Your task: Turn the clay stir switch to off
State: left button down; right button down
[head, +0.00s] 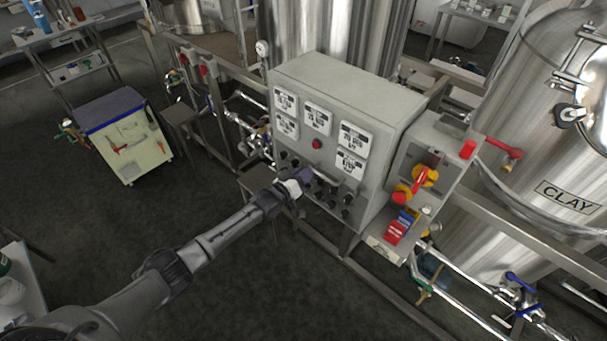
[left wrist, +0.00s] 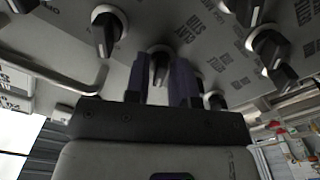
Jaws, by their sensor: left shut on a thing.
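The grey control box (head: 335,120) stands in the middle of the head view, with several black knobs low on its front. My left gripper (head: 304,176) is at this lower row and hides some of the knobs. In the left wrist view, the clay stir switch (left wrist: 160,58) is a black knob with a pale pointer line, beside an upside-down "CLAY STIR" label (left wrist: 188,28). The two dark fingers of my left gripper (left wrist: 160,80) stand on either side of it, shut on it. The pointer's exact setting is hard to read. My right gripper is not in view.
Other black knobs (left wrist: 108,32) sit close on both sides of the fingers. A bar handle (left wrist: 60,82) crosses the panel nearby. A smaller box with a red-and-yellow switch (head: 420,180) is right of the control box, before the tank marked CLAY (head: 567,197). Open floor lies left.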

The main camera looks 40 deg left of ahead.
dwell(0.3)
pick_arm(q)
jog(key=c, duration=1.2)
grip_release()
jog(key=shift+s, duration=0.1)
jog(key=s+p, duration=0.1)
jog(key=s, duration=1.2)
jog(key=shift+s+a+p, duration=0.3)
jog(key=shift+a+p, duration=0.1)
jog(key=shift+a, duration=0.05)
